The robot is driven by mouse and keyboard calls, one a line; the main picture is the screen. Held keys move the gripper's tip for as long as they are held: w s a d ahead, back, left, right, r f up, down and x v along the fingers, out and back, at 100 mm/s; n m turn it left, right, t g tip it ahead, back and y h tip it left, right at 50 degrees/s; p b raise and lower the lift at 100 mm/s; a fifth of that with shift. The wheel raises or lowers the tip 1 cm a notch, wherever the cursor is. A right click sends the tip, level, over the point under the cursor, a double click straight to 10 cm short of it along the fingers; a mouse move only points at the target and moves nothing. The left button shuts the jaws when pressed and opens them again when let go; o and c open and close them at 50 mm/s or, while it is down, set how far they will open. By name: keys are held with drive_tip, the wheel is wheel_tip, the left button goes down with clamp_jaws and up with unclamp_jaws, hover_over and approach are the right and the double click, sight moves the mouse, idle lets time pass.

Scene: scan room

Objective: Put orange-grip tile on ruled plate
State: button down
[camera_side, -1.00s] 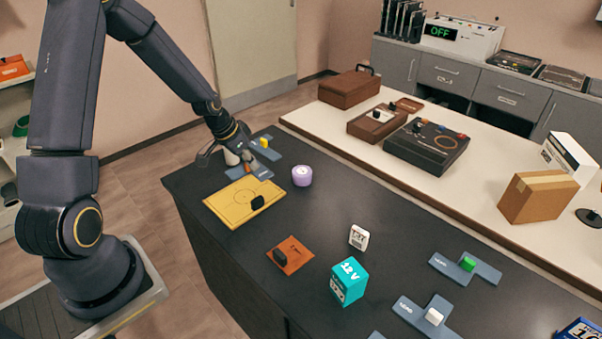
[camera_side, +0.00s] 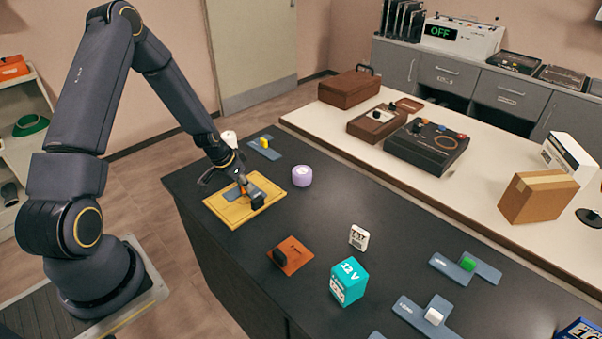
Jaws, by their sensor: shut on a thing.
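My gripper (camera_side: 242,186) is shut on the orange-grip tile (camera_side: 233,195), a blue-grey piece with a small orange grip. The tile is over the yellow plate (camera_side: 230,213), which has dark lines and a circle marked on it; I take this for the ruled plate. I cannot tell whether the tile touches the plate. The fingers and wrist hide part of the tile and of the plate's markings.
A blue tile with a yellow grip (camera_side: 264,143) lies behind. A purple cylinder (camera_side: 302,176) stands right of the plate. An orange plate (camera_side: 296,253), a white block (camera_side: 359,237) and a teal 12 V box (camera_side: 348,281) are nearer. The dark tabletop between them is clear.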

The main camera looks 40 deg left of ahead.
sight(234, 198)
drive_tip(key=c, duration=1.2)
unclamp_jaws()
drive_tip(key=shift+f, duration=0.1)
drive_tip(key=shift+o, duration=0.2)
drive_tip(key=v, duration=1.2)
drive_tip(key=s+d+r+y, duration=0.1)
drive_tip(key=s+d+r, duration=0.2)
drive_tip(key=d+r, duration=0.3)
drive_tip(key=s+d+r, duration=0.2)
drive_tip(key=d+r, duration=0.3)
drive_tip(key=r, duration=0.3)
drive_tip(key=s+d+r+t+h, duration=0.1)
drive_tip(key=s+d+r, duration=0.6)
drive_tip(key=s, duration=0.3)
drive_tip(key=shift+s, duration=0.25)
drive_tip(key=shift+r, duration=0.1)
